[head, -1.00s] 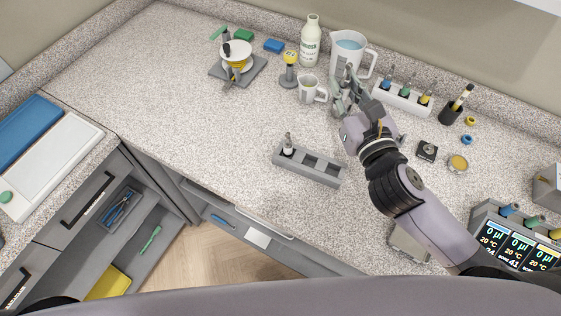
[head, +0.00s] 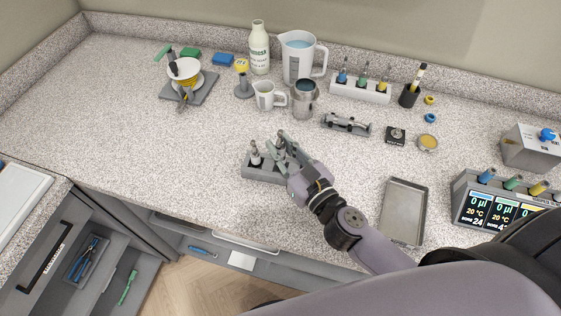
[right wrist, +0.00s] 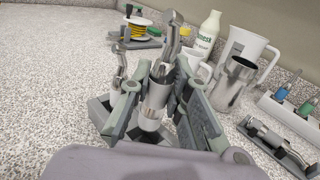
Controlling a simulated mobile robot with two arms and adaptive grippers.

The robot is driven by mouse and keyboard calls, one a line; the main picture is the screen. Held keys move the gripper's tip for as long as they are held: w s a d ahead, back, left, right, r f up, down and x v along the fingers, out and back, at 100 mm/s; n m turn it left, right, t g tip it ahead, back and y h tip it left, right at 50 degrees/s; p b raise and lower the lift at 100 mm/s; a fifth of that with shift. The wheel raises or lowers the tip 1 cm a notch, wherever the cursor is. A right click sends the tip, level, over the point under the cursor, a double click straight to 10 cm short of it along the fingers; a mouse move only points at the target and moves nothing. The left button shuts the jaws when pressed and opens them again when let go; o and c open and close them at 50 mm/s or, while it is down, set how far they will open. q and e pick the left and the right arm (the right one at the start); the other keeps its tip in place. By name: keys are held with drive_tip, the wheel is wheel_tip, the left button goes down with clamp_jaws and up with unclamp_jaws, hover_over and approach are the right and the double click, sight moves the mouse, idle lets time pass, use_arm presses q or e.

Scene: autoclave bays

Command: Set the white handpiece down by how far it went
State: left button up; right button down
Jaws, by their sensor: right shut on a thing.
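My right gripper (head: 280,146) is at the grey slotted holder (head: 256,171), over its middle part. In the right wrist view the gripper (right wrist: 158,92) is shut on an upright handpiece (right wrist: 152,117), with a metallic upper body and a pale, whitish lower part. Its lower end is at the holder; I cannot tell whether it is inside a slot or just above. A second handpiece (head: 255,155) stands upright in the holder's leftmost slot, left of the gripper. My fingers and hand hide the holder's other slots. My left gripper is out of view.
Behind stand a white mug (head: 264,96), a metal beaker (head: 304,101), a jug (head: 299,62) and a bottle (head: 259,47). A dark cradle with a metal piece (head: 346,124) lies right of the beaker. A metal tray (head: 404,211) lies right of my arm. The counter's left is clear.

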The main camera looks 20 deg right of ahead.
drive_tip(key=shift+f+b, duration=1.15)
drive_tip(key=shift+f, duration=1.1)
drive_tip(key=shift+d+f, duration=0.1)
drive_tip(key=shift+f, duration=0.1)
drive_tip(key=c, duration=1.5)
unclamp_jaws()
drive_tip(key=shift+r, duration=0.3)
drive_tip(key=b+v, duration=0.2)
drive_tip(key=v, duration=0.1)
drive_tip(key=b+v, duration=0.2)
drive_tip(key=v, duration=0.2)
drive_tip(key=b+v, duration=0.2)
drive_tip(key=v, duration=0.2)
drive_tip(key=shift+f, duration=0.35)
drive_tip(key=shift+s+d+r+b, duration=0.15)
drive_tip(key=shift+s+r+b, duration=0.15)
drive_tip(key=shift+s+b, duration=0.2)
